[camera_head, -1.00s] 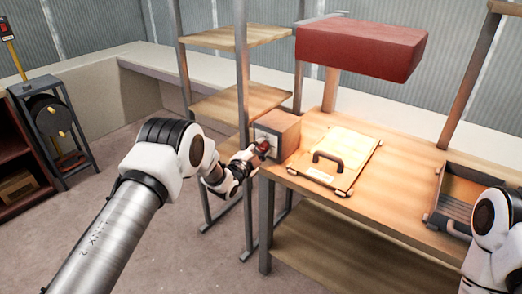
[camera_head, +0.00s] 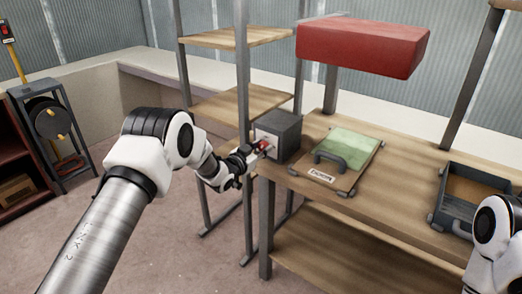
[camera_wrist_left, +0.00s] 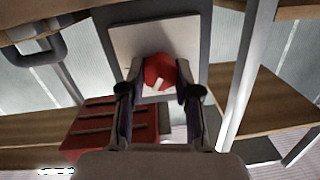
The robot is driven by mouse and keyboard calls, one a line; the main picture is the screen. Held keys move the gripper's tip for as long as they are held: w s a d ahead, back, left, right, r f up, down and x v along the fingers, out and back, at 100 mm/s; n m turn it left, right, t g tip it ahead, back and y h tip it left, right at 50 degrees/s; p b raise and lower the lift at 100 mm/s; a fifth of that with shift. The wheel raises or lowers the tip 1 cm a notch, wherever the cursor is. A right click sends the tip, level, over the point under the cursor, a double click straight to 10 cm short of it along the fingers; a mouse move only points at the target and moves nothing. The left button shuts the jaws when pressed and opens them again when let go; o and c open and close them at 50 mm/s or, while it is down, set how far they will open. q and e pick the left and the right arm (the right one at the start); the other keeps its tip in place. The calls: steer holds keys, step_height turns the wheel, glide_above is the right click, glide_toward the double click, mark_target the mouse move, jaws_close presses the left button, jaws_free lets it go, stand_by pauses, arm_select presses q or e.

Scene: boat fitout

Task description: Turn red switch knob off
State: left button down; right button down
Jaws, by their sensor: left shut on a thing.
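The red switch knob (camera_head: 264,145) is on the pale front plate of a grey box (camera_head: 285,128) at the left end of the workbench. In the left wrist view the knob (camera_wrist_left: 158,70) shows a white mark on its face, in front of a light plate (camera_wrist_left: 125,40). My left gripper (camera_head: 254,151) is at the knob, and its two fingers, also in the left wrist view (camera_wrist_left: 160,82), close on the knob from both sides. My right gripper is out of view; only part of my right arm shows at the lower right.
A hatch panel (camera_head: 350,150) with a handle lies on the workbench (camera_head: 395,205) beside the box. A grey tray (camera_head: 455,215) is farther right. A red block-shaped hood (camera_head: 360,45) hangs above. Shelf posts (camera_head: 242,80) stand close behind my left gripper.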

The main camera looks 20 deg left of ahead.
arm_select(q)
steer(key=n, duration=0.5)
steer(key=shift+a+n+h, duration=0.1)
steer(key=shift+n+h, duration=0.2)
steer(key=shift+h, duration=0.1)
stand_by(0.4)
steer(key=c, duration=0.8)
jaws_free()
steer(key=v, duration=1.2)
steer(key=shift+r, duration=0.25)
